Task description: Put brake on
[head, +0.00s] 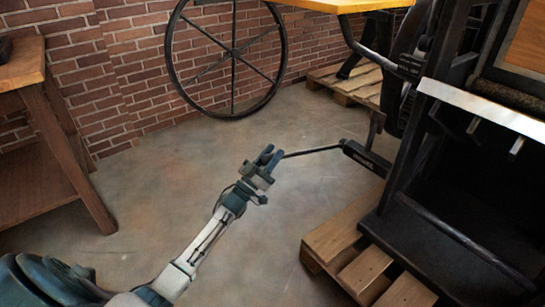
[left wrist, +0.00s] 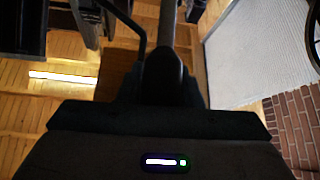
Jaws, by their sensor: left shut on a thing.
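The hand press (head: 450,190) is a large dark machine at the right of the head view. A thin black lever (head: 313,151), which looks like the brake lever, sticks out to the left from a dark lettered block (head: 366,158) low on the press. My left gripper (head: 269,157) is at the lever's free left end and shut on it. The fingers hide the lever's very tip. In the left wrist view, dark shapes in front of the gripper are hard to tell apart. My right gripper is out of view.
Wooden pallets (head: 335,240) lie under the press. A big spoked wheel (head: 233,50) leans at the brick wall (head: 120,70). A wooden table (head: 30,130) stands at the left. The concrete floor (head: 130,190) between them is clear.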

